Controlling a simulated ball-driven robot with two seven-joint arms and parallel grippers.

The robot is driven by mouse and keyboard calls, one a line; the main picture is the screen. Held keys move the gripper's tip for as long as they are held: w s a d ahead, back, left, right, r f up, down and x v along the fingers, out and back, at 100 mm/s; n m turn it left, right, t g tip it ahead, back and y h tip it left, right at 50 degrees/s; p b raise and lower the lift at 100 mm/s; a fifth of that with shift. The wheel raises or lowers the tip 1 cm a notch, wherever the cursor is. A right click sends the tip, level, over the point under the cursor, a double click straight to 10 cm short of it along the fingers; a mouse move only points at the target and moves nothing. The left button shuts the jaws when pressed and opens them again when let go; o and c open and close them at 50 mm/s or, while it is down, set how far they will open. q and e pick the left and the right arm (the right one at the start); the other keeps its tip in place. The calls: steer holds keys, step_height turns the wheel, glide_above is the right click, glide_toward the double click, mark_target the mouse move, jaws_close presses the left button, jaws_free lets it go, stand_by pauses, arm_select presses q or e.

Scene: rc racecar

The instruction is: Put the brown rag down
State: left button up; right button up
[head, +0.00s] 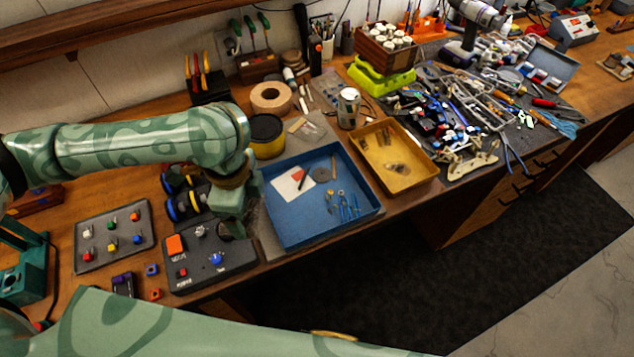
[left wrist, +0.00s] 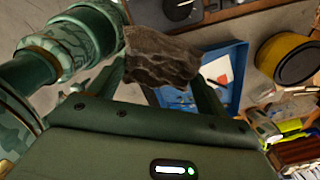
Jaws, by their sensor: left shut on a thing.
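My left gripper (head: 232,224) comes in from the left in the head view. It points down over the right end of the black control box, just left of the blue tray. In the left wrist view it is shut on the brown rag (left wrist: 158,58), a crumpled dark brown cloth between the two fingers. My right gripper is not in view.
The blue tray (head: 282,231) holds a few small tools and a card. The black control box (head: 192,272) has knobs and an orange button. A yellow tray (head: 424,178), a yellow-black tin (head: 266,140) and a grey button panel (head: 90,256) stand nearby. The bench's front edge is close.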

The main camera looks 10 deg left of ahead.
arm_select(q)
steer(key=m, duration=0.1)
steer(key=s+m+p, duration=0.1)
steer(key=m, duration=0.1)
steer(key=m+p, duration=0.1)
steer(key=m, duration=0.1)
steer(key=shift+s+r, duration=0.1)
steer(key=shift+s, duration=0.2)
steer(key=shift+s+m, duration=0.25)
steer(key=shift+m, duration=0.45)
steer(key=shift+d+f+m, duration=0.1)
steer(key=shift+f+m, duration=0.25)
steer(key=shift+m, duration=0.05)
steer(key=w+d+f+b, duration=0.2)
steer(key=w+d+f, duration=0.15)
steer(key=w, duration=0.45)
steer(key=b, duration=0.3)
glide_above(293, 207)
steer(key=f, duration=0.6)
steer(key=shift+s, duration=0.25)
steer(key=shift+w+f, duration=0.2)
steer(key=shift+f, duration=0.1)
step_height(293, 207, down, 3)
steer(key=shift+f+b, duration=0.1)
steer(key=shift+b, duration=0.45)
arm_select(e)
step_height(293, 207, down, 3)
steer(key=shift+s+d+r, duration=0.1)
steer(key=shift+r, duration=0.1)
